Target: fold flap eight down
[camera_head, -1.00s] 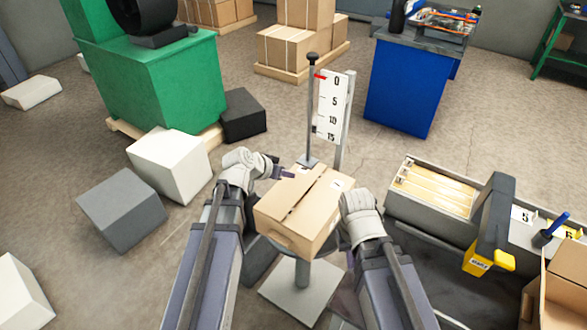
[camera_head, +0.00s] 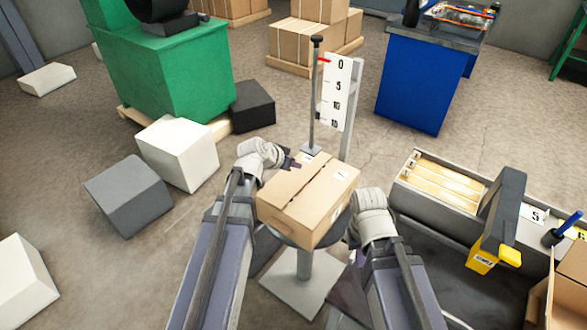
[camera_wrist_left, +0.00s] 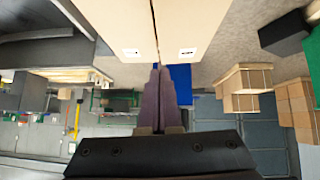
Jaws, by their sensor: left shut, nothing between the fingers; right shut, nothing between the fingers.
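A brown carton (camera_head: 308,197) sits on a small round stand (camera_head: 338,225). Its top flaps lie about flat, with a dark seam between them. Small white labels lie near the seam's far end; their print is too small to read, so I cannot tell which flap is eight. My left gripper (camera_head: 296,162) is shut and empty at the carton's far left edge. In the left wrist view the dark fingers (camera_wrist_left: 158,88) are together, in line with the seam of the carton (camera_wrist_left: 110,22). My right wrist is beside the carton's right side; its fingers are hidden.
A post with a number scale (camera_head: 335,95) stands just behind the carton. A grey rack (camera_head: 437,205) with a yellow-and-grey tool (camera_head: 490,235) is to the right. White and grey blocks (camera_head: 130,195) lie left. A blue cabinet (camera_head: 415,90) stands behind.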

